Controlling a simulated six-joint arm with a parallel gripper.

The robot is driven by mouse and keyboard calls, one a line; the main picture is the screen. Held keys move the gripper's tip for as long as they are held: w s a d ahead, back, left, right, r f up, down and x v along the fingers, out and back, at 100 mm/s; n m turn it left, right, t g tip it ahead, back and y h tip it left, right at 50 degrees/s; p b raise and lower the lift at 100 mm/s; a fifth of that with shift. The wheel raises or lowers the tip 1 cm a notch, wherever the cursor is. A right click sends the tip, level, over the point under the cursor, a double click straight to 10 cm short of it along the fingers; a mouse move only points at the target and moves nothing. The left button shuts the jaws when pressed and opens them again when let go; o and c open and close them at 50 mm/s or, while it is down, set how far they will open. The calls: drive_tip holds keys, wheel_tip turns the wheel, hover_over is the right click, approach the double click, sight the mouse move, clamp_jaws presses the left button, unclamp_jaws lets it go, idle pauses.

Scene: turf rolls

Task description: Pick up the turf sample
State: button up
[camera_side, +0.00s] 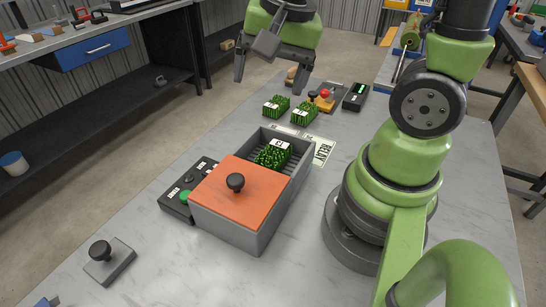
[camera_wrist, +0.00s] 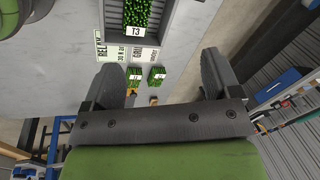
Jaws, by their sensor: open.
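A green turf block (camera_side: 272,156) with a white tag lies in the uncovered part of a grey box (camera_side: 262,232). In the wrist view the turf block (camera_wrist: 138,14) has a tag reading T3. Two smaller turf pieces, one left (camera_side: 276,107) and one right (camera_side: 304,113), sit on the table behind the box. They also show between my fingers in the wrist view, left (camera_wrist: 135,79) and right (camera_wrist: 157,75). My gripper (camera_side: 272,82) is open and empty, raised above the far end of the table, apart from all the turf.
An orange lid (camera_side: 240,200) with a black knob covers the box's near part. A control box (camera_side: 180,206) with a green button stands left of it. A yellow box (camera_side: 322,99) with a red knob and a display (camera_side: 356,96) stand behind.

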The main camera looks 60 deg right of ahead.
sight(273, 152)
drive_tip(key=f+m+g, duration=0.1)
drive_tip(key=f, duration=0.2)
drive_tip(key=d+f+m+g, duration=0.1)
drive_tip(key=f+m, duration=0.1)
drive_tip(key=w+d+f+m, duration=0.1)
drive_tip(key=f+m, duration=0.1)
drive_tip(key=f, duration=0.1)
drive_tip(key=shift+d+f+g, duration=0.15)
drive_tip(key=shift+f+g, duration=0.2)
drive_tip(key=shift+g, duration=0.05)
wheel_tip(273, 152, down, 4)
drive_tip(key=shift+f, duration=0.25)
drive_tip(key=shift+d+f, duration=0.15)
drive_tip(key=shift+f, duration=1.2)
drive_tip(key=shift+d+f, duration=0.15)
drive_tip(key=shift+f, duration=1.15)
drive_tip(key=c, duration=1.1)
drive_tip(key=shift+c, duration=0.2)
drive_tip(key=shift+r, duration=0.1)
